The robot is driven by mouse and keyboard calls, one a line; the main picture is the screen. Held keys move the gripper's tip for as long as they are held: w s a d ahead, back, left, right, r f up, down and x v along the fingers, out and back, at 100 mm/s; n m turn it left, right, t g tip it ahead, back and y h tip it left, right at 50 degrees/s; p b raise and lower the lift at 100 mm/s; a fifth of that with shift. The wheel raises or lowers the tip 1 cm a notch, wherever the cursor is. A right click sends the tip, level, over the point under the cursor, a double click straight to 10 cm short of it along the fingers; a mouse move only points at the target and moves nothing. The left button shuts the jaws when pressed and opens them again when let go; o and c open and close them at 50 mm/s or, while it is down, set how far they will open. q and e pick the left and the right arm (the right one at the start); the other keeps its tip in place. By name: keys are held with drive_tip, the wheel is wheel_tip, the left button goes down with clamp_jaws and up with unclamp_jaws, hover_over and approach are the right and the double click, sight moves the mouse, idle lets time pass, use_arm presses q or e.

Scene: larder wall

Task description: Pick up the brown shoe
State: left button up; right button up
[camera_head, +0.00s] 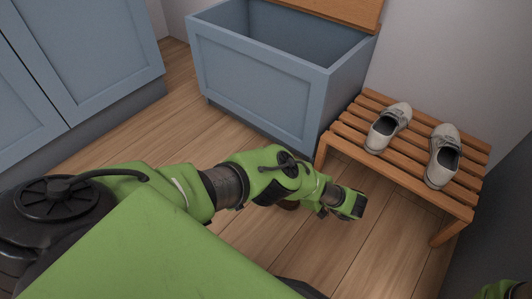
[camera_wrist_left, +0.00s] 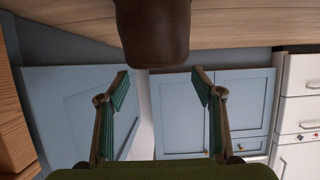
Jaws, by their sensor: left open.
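The brown shoe (camera_wrist_left: 152,32) shows as a dark brown rounded shape at the top middle of the left wrist view, against the wooden floor, with part cut off by the frame edge. In the head view only a small brown part (camera_head: 289,206) shows below my left forearm; the arm hides the rest. My left gripper (camera_wrist_left: 160,85) is open, its two green-padded fingers spread apart, with nothing between them. The shoe appears beyond the fingertips, roughly centred on the gap.
A slatted wooden bench (camera_head: 461,207) at the right holds two pale grey shoes (camera_head: 388,128). A blue chest (camera_head: 252,92) with its lid open stands behind the arm. Blue cabinets (camera_head: 75,60) stand at the left. Wooden floor (camera_head: 330,255) is clear in front of the bench.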

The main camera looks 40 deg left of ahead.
use_arm(q)
drive_tip(key=shift+x, duration=0.9)
drive_tip(key=b+x, duration=0.1)
drive_tip(key=x, duration=0.1)
drive_tip(key=b+x, duration=0.2)
drive_tip(key=x, duration=0.1)
drive_tip(key=shift+s+f, duration=0.1)
drive_tip(key=shift+f, duration=0.35)
drive_tip(key=shift+r, duration=0.1)
drive_tip(key=c, duration=1.5)
